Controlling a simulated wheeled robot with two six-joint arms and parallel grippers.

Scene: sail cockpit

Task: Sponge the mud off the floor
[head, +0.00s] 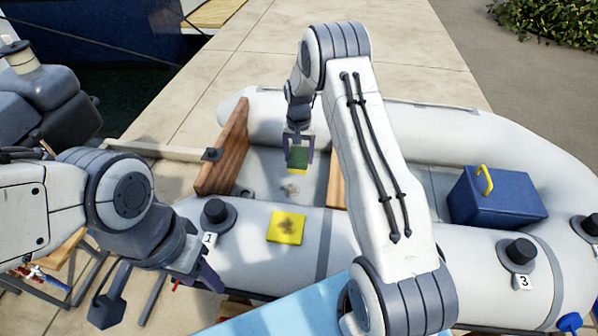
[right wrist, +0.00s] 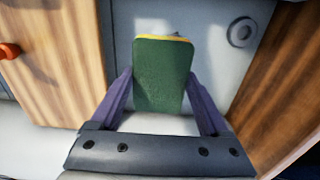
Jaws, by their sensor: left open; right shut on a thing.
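My right gripper (head: 298,150) is shut on a sponge (head: 298,158) with a green scouring side and a yellow layer. It holds the sponge inside the dinghy, over the grey floor (head: 262,168). A faint brownish mud smear (head: 290,188) shows on the floor just below the sponge. In the right wrist view the sponge (right wrist: 163,75) stands between the two purple fingers, green face toward the camera, and hides part of the floor behind it. I cannot tell whether it touches the floor. My left gripper (head: 158,297) is open and empty outside the tube, at the lower left.
Wooden boards (head: 224,150) stand on both sides of the floor area. Black knobs (head: 216,212) stick up from the near tube.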

